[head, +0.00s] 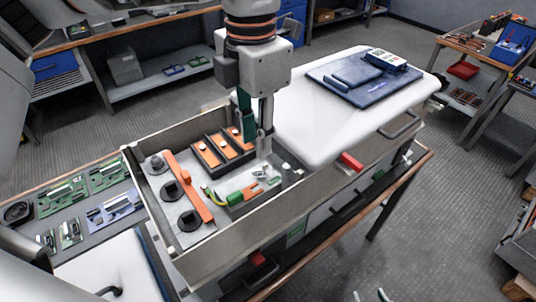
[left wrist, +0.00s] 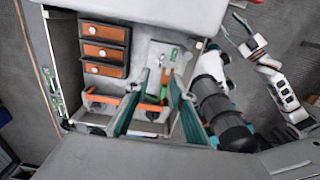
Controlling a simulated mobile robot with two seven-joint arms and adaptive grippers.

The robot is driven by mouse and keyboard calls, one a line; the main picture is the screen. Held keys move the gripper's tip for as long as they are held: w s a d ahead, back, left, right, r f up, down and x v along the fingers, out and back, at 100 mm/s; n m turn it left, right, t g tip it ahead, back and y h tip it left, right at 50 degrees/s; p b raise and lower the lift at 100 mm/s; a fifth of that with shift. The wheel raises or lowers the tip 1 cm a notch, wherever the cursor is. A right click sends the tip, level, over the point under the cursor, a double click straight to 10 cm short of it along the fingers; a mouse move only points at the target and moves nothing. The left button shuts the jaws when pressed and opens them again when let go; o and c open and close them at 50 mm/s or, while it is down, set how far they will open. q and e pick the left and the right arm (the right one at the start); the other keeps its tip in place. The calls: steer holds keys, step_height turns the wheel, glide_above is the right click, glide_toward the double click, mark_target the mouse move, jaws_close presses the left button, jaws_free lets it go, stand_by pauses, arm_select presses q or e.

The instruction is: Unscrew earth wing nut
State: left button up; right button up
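The grey open-topped bank box (head: 215,262) stands on a bench in the head view. On a pale plate inside it is a small shiny metal fitting (head: 262,173), probably the wing nut, too small to make out. A yellow-green wire (head: 211,196) and an orange clip-like piece (head: 252,190) lie near it. My left gripper (head: 256,146) points down into the box just behind the fitting. Its teal fingers stand apart in the left wrist view (left wrist: 157,86), with nothing clearly held between them. Only two separated fingertips of my right gripper (head: 370,296) show, at the bottom edge.
Orange-topped blocks (head: 221,149) stand beside my left gripper, with an orange bar (head: 187,187) and round terminals left of them. The box walls (head: 330,182) surround the work. A white cover (head: 330,120) carries a blue tray behind. Circuit boards (head: 62,196) lie left.

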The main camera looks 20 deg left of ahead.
mark_target(257, 171)
arm_select(q)
steer(key=shift+f, duration=3.6)
